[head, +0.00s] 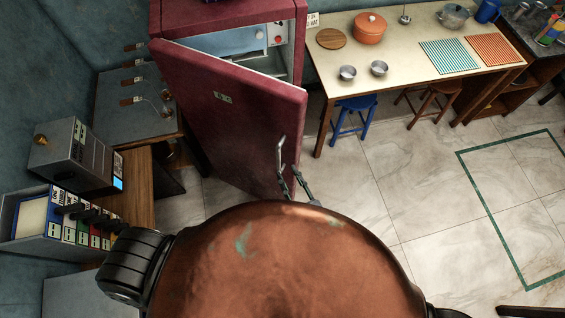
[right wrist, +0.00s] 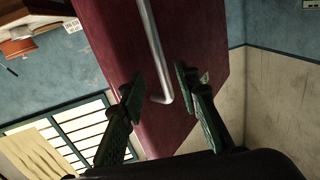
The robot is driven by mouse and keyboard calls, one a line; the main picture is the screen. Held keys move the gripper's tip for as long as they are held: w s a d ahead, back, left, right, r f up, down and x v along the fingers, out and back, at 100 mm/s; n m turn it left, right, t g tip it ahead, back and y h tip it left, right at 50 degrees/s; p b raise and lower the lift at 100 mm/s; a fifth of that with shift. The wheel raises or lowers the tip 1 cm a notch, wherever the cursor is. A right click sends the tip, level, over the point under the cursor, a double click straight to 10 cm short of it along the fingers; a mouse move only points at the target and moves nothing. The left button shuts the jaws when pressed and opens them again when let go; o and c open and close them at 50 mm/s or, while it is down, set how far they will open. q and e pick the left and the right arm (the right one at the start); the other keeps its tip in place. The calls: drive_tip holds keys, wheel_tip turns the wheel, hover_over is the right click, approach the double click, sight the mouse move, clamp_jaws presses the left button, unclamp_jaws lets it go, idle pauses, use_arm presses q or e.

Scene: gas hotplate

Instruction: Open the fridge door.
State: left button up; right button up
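The dark red fridge (head: 226,12) stands at the back centre with its door (head: 235,105) partly open, swung out from the left side. The pale interior (head: 235,42) shows above the door's top edge. The metal door handle (head: 280,157) is near the door's right edge; it also shows in the right wrist view (right wrist: 153,45). My right gripper (head: 294,180) is at the handle's lower end. In the right wrist view my right gripper (right wrist: 162,88) is open, its fingers apart on either side of the handle's bent lower end. My left gripper is not in view.
A long table (head: 420,60) with an orange pot (head: 369,28) and bowls stands right of the fridge, with a blue stool (head: 354,115) below. A counter (head: 115,105) and a grey machine (head: 75,155) are on the left. The tiled floor (head: 400,190) at right is mostly clear.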

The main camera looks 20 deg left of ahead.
drive_tip(key=shift+v, duration=1.9)
